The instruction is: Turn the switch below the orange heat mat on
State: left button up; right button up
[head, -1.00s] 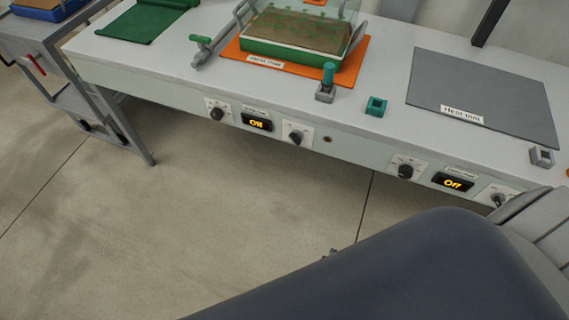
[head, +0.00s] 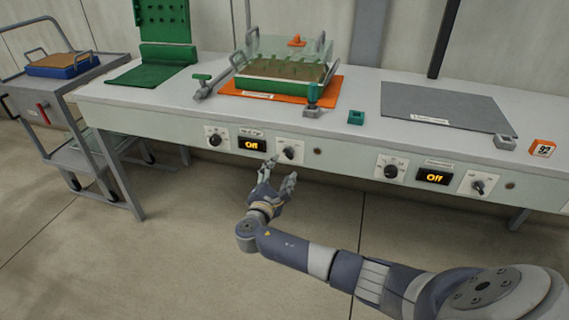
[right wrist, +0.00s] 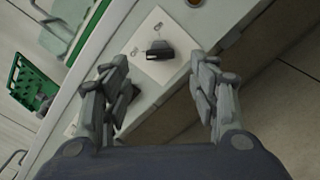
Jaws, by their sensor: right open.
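The orange heat mat (head: 322,96) lies on the bench under a green tray of soil (head: 285,85). On the bench front below it are a dial (head: 214,140), a display reading Off (head: 252,145) and a rotary switch with a black knob (head: 289,152). My right gripper (head: 281,170) is open and empty, just in front of and below this switch. In the right wrist view the black knob (right wrist: 159,50) on its white plate lies ahead between the two open fingers (right wrist: 160,68), apart from them. My left gripper is not in view.
A grey heat mat (head: 450,105) lies to the right, with its own dial (head: 391,171), Off display (head: 433,177) and switch (head: 478,186) below. A cart with a blue tray (head: 62,70) stands at left. The floor before the bench is clear.

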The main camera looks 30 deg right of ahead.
aim_at(287, 156)
jog(key=b+x, duration=0.1)
jog(key=x, duration=0.5)
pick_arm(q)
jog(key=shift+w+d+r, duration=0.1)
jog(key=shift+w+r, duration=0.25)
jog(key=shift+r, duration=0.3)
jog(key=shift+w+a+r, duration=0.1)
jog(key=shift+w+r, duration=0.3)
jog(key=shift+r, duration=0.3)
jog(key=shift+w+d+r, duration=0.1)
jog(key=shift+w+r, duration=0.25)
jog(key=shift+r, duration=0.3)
pick_arm(e)
jog(key=shift+w+d, duration=0.45)
jog(key=shift+d, duration=0.05)
jog(key=c, duration=1.1)
